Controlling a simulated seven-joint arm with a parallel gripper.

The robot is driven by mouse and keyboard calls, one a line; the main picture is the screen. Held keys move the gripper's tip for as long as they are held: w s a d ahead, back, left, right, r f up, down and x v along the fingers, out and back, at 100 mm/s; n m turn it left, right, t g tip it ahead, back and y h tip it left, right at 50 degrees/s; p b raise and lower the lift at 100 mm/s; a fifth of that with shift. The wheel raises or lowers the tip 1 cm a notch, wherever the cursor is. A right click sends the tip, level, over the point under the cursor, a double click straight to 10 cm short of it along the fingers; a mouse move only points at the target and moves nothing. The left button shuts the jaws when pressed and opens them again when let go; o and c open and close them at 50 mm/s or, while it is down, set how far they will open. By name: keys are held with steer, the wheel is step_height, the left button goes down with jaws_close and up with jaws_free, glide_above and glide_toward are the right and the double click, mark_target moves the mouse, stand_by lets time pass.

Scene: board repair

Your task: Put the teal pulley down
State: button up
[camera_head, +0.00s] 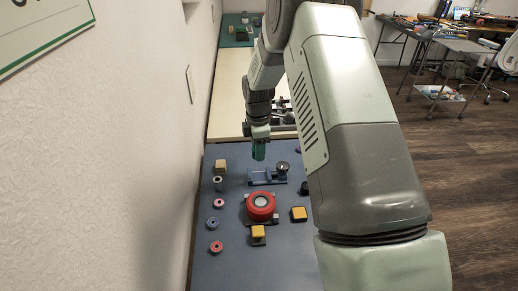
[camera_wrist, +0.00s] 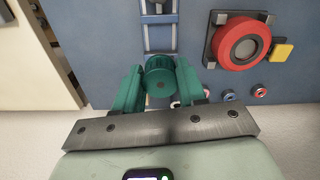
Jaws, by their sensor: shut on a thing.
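The teal pulley (camera_wrist: 160,75) is a small ribbed cylinder between the two green fingers of my gripper (camera_wrist: 158,88) in the wrist view. The fingers are shut on it from both sides. In the head view my gripper (camera_head: 258,150) hangs over the far part of the blue board, close to the blue bracket (camera_head: 262,177). The pulley cannot be told apart from the green fingers there. In the wrist view the blue rail-like bracket (camera_wrist: 160,30) lies just beyond the pulley.
A large red wheel (camera_head: 261,206) sits on the blue board (camera_head: 285,260), with yellow blocks (camera_head: 299,214) nearby. Several small rollers (camera_head: 219,203) and a tan block (camera_head: 221,167) lie along the left side. A dark round knob (camera_head: 282,168) stands right of the bracket.

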steer(key=s+d, duration=0.2)
steer(key=d, duration=0.7)
steer(key=shift+d, duration=0.35)
steer(key=s+d, duration=0.7)
steer(key=d, duration=0.3)
steer(key=s+d, duration=0.6)
steer(key=d, duration=0.4)
steer(key=f, duration=0.4)
steer(key=s+d+f, duration=0.1)
steer(key=f, duration=0.1)
steer(key=shift+f, duration=2.2)
steer(key=shift+f, duration=0.15)
steer(key=o, duration=1.1)
